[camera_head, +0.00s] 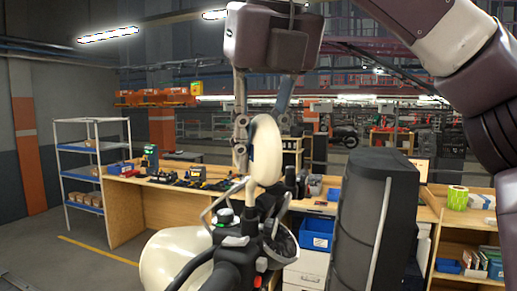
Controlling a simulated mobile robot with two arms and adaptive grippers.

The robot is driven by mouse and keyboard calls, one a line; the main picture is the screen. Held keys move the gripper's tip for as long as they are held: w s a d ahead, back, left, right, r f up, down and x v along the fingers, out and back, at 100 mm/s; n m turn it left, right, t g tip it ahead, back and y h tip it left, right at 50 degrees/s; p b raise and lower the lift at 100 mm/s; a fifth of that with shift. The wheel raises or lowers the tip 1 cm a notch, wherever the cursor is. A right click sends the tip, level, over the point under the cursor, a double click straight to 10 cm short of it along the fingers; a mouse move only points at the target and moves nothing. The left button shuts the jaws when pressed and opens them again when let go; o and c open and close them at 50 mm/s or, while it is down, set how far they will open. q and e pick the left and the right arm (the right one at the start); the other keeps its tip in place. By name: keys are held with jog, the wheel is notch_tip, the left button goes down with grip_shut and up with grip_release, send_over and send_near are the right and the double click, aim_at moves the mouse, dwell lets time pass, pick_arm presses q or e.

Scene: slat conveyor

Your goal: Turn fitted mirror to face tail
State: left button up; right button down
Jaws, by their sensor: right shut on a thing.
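A cream round mirror (266,152) stands upright on a stalk above the handlebar of a cream scooter (173,262). I see its rounded shell turned partly edge-on, and its glass does not show. My right gripper (260,138) comes down from above and is shut on the mirror, with one finger on its left side and the other partly hidden behind it. The black handlebar grip and switch housing (236,262) are below the mirror, close to the camera. My left gripper is out of view.
A wooden workbench (125,196) with tools stands behind on the left, beside a shelf rack (84,148). A black cabinet (376,215) stands right of the handlebar. A blue bin (317,232) is behind. Bare floor lies at the lower left.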

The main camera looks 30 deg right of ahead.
jog(key=shift+w+a+m, duration=0.1)
jog(key=shift+a+m, duration=0.25)
jog(key=shift+m, duration=0.35)
jog(key=shift+w+a+m+g+h, duration=0.25)
jog(key=shift+a+m+h, duration=0.2)
jog(key=shift+m, duration=0.45)
jog(key=shift+d, duration=0.1)
jog(key=shift+w+a+m+g+h, duration=0.25)
jog(key=shift+a+m+h, duration=0.1)
jog(key=shift+m, duration=0.55)
